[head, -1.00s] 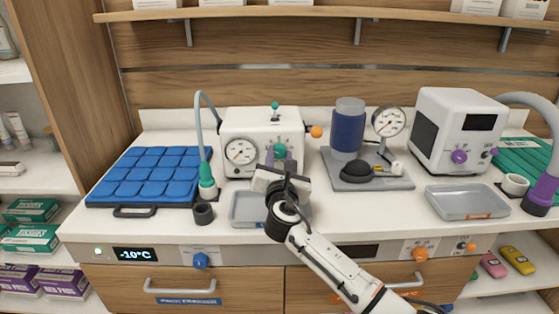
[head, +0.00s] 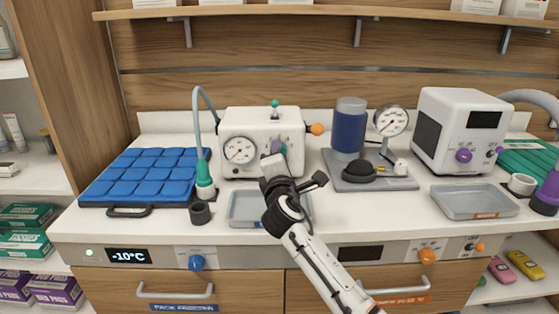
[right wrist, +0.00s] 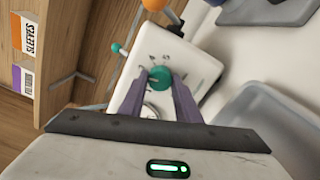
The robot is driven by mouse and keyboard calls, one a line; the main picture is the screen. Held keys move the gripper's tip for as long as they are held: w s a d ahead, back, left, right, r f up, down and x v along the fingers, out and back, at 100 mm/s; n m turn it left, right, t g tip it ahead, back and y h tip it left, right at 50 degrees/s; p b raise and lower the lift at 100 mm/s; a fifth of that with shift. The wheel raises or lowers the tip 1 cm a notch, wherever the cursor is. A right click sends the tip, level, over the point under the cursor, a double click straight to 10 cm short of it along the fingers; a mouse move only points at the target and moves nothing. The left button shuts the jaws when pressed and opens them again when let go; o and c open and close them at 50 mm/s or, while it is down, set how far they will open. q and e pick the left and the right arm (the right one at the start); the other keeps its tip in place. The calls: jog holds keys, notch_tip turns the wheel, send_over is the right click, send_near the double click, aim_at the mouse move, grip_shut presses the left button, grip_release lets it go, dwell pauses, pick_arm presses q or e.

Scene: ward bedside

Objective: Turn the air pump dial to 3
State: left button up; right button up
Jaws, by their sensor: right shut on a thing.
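The air pump (head: 241,122) is a white box with a round pressure gauge on its front, standing at the back of the counter. Its teal dial (right wrist: 160,76) shows in the right wrist view, with small marks around it too blurred to read. My right gripper (right wrist: 161,84) has its purple fingers on both sides of the dial, shut on it. In the head view the right gripper (head: 281,149) covers much of the dial, and its wrist is rolled over to one side. My left gripper is not in view.
A grey tray (head: 240,216) lies below my right wrist. A pump stand with a blue cylinder (head: 349,134) is close on the right. A hose with a teal end (head: 203,172) and a dark cup (head: 200,213) stand left. An orange knob (head: 317,129) sticks out beside the box.

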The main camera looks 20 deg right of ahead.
jog(key=shift+m+b, duration=0.35)
jog(key=shift+m, duration=0.45)
jog(key=o, duration=1.1)
jog(key=shift+s, duration=0.1)
jog(key=v, duration=1)
jog(key=shift+s, duration=0.1)
